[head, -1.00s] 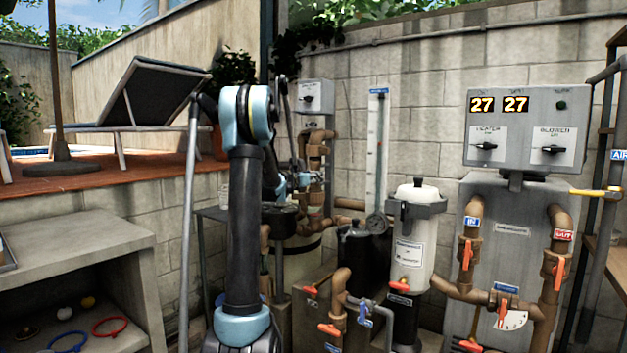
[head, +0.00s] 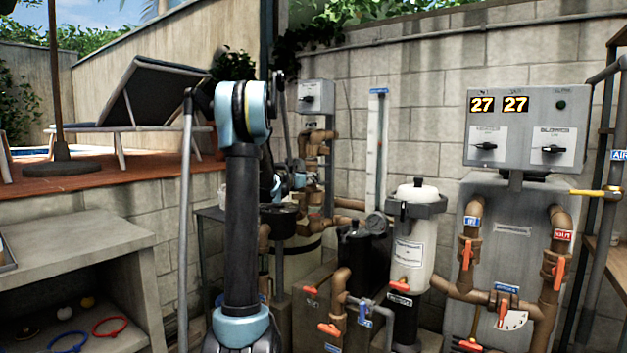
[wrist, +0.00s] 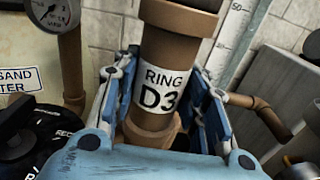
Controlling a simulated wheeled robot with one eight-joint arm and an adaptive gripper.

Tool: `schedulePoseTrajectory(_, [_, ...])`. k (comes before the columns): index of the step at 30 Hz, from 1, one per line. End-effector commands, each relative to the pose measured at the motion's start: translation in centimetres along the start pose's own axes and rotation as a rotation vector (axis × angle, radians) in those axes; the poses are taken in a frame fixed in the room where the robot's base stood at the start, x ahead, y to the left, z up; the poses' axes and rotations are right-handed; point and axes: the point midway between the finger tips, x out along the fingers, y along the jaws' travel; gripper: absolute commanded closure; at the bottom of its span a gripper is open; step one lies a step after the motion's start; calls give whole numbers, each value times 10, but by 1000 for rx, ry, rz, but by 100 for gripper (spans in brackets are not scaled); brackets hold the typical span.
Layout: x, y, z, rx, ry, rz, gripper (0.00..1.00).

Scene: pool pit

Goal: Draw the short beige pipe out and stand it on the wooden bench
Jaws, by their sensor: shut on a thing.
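A short brown-beige pipe (wrist: 165,42) with a white label reading RING D3 stands between the fingers of my gripper (wrist: 163,98) in the wrist view. The blue fingers are shut on it around the label. The pipe has a wider collar at its top and a brown fitting or wider end below; I cannot tell whether its lower end is still seated. In the head view my gripper (head: 300,181) is small and partly hidden by my arm, in front of the brown pipework on the wall.
A black-topped sand filter (wrist: 38,140) and a gauge (wrist: 50,12) are close on the left in the wrist view. A white canister (head: 411,240) and grey control panel (head: 530,128) stand right. A wooden shelf (head: 603,255) shows at the right edge. A concrete shelf (head: 75,232) is at left.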

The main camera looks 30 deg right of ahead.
Motion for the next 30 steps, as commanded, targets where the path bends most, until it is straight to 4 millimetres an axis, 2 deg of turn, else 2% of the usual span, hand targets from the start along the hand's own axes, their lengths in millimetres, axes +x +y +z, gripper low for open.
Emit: schedulePoseTrajectory(30, [-41,0,0,0,0,-1,81])
